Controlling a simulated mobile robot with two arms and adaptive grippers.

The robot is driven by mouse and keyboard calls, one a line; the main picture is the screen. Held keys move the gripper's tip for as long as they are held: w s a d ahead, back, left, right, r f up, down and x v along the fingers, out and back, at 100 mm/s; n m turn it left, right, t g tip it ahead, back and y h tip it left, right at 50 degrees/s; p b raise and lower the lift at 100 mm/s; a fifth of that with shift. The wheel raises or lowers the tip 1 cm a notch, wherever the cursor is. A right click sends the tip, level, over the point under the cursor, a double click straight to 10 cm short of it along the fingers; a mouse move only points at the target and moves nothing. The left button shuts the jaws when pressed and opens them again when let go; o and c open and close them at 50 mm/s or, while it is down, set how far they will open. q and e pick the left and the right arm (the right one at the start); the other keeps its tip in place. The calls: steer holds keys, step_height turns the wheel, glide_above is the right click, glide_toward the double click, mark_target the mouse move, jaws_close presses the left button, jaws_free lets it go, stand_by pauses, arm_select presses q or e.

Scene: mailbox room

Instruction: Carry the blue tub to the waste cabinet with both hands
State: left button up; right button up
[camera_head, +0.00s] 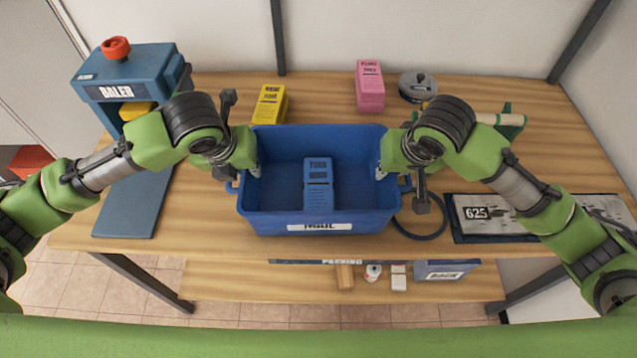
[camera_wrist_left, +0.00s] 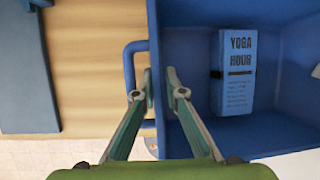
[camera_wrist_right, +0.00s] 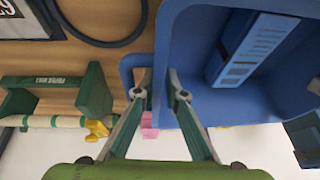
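The blue tub (camera_head: 262,218), labelled MAIL, is at the middle of the wooden table, and I cannot tell whether its base touches the tabletop. A blue box (camera_head: 319,184) lies inside; in the left wrist view its text reads YOGA HOUR (camera_wrist_left: 237,70). My left gripper (camera_head: 249,171) is at the tub's left side, its fingers on both sides of the wall by the handle (camera_wrist_left: 130,68). My right gripper (camera_head: 388,171) straddles the right wall the same way, beside the handle (camera_wrist_right: 128,70). Both look shut on the tub. No waste cabinet is recognizable.
A blue baler (camera_head: 130,85) stands at the back left. A yellow box (camera_head: 269,104), a pink box (camera_head: 369,87) and a round grey tin (camera_head: 417,84) stand behind the tub. A 625 board (camera_head: 500,218) lies right. Small items fill part of the lower shelf (camera_head: 230,282).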

arm_select(q)
steer(key=shift+f, duration=0.1)
arm_select(e)
steer(key=shift+f, duration=0.15)
arm_select(q)
jaws_close()
arm_select(e)
jaws_close()
arm_select(q)
steer(key=shift+w+r, duration=0.15)
steer(key=shift+r, duration=0.05)
arm_select(e)
steer(key=shift+w+r, duration=0.15)
steer(key=shift+r, duration=0.1)
